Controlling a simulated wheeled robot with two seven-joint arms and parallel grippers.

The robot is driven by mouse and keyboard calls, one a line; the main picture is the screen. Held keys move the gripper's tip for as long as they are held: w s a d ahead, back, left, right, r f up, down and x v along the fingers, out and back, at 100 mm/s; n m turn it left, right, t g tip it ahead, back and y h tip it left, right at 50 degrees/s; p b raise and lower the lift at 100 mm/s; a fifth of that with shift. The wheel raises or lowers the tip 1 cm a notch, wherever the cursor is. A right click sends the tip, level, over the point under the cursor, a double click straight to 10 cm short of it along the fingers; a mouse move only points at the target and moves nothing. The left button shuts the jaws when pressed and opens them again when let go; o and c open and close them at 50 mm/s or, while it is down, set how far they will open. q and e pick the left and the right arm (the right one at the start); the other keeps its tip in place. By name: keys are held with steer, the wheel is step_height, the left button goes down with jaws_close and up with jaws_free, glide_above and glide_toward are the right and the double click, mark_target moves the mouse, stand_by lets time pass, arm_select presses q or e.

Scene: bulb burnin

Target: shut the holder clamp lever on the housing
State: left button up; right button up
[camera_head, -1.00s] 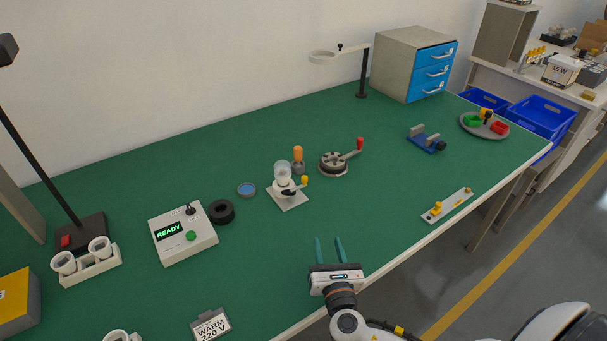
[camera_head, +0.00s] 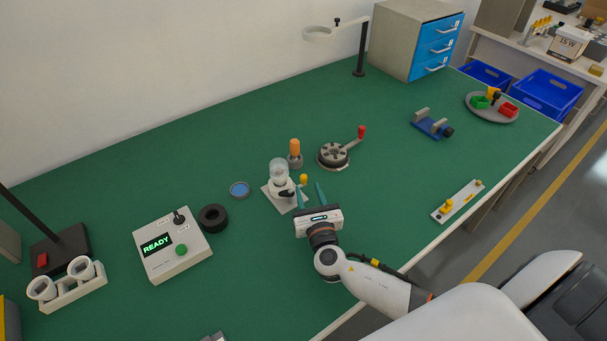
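The housing is a pale holder on a square base plate (camera_head: 273,201) in the middle of the table, with a clear glass bulb (camera_head: 278,173) upright in it. Its dark clamp lever (camera_head: 286,194) reaches to the right and ends in a yellow knob (camera_head: 303,178). My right gripper (camera_head: 308,185) is open and empty, its two teal fingers pointing away from me at the right of the holder. The knob shows at the fingertips, near the left one; I cannot tell whether they touch. My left gripper is not in view.
An orange-topped post (camera_head: 295,149) stands just behind the holder, and a round grey fixture with a red-knobbed handle (camera_head: 333,155) stands behind right. A blue disc (camera_head: 239,189), a black ring (camera_head: 212,217) and a READY box (camera_head: 172,247) lie left.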

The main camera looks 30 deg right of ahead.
mark_target(304, 180)
steer(key=x, duration=0.5)
steer(key=shift+f, duration=0.15)
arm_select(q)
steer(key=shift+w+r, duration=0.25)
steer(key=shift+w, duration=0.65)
arm_select(e)
steer(key=shift+w+d, duration=0.15)
steer(key=shift+w, duration=0.45)
steer(key=shift+c, duration=0.6)
jaws_close()
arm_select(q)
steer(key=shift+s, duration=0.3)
